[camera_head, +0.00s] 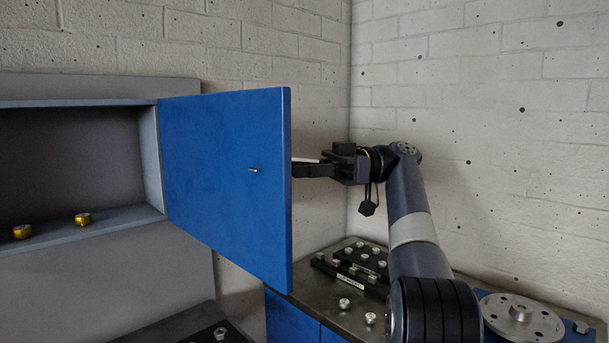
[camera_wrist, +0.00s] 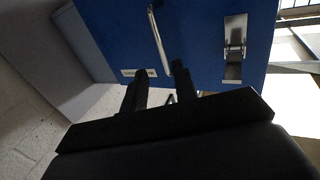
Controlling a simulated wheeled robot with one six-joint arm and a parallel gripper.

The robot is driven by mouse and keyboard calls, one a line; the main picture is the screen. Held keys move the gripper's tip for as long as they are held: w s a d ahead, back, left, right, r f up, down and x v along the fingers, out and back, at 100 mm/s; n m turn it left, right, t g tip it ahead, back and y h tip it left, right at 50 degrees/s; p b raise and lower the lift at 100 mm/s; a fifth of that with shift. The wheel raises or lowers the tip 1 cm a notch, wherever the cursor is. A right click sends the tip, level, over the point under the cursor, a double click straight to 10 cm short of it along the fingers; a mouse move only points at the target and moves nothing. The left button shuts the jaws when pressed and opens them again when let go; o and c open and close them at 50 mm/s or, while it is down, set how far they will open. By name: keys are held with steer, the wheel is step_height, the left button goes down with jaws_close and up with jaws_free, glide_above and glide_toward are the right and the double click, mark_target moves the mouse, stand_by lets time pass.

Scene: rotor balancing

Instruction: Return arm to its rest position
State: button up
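My gripper (camera_wrist: 160,70) is beside the far face of the open blue cabinet door (camera_head: 222,175). In the wrist view its two dark fingers are apart, with a gap between them. A bent metal handle (camera_wrist: 160,38) on the blue panel runs down toward the gap; I cannot tell whether the fingers touch it. In the head view my gripper (camera_head: 310,169) shows right of the door edge, and its fingertips are hidden behind the door. My arm rises from the lower right and bends left toward the door.
Below the door is a bench (camera_head: 335,300) with black racks (camera_head: 350,275) and several silver weights. A metal disc (camera_head: 522,318) lies at lower right. A metal latch (camera_wrist: 235,48) shows in the wrist view.

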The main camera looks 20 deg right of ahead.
steer(key=shift+a+r, duration=0.1)
stand_by(0.5)
steer(key=a+p, duration=0.2)
steer(key=a, duration=0.8)
steer(key=shift+s+a, duration=0.15)
steer(key=shift+a, duration=0.15)
steer(key=shift+d+f, duration=0.15)
steer(key=shift+f, duration=0.05)
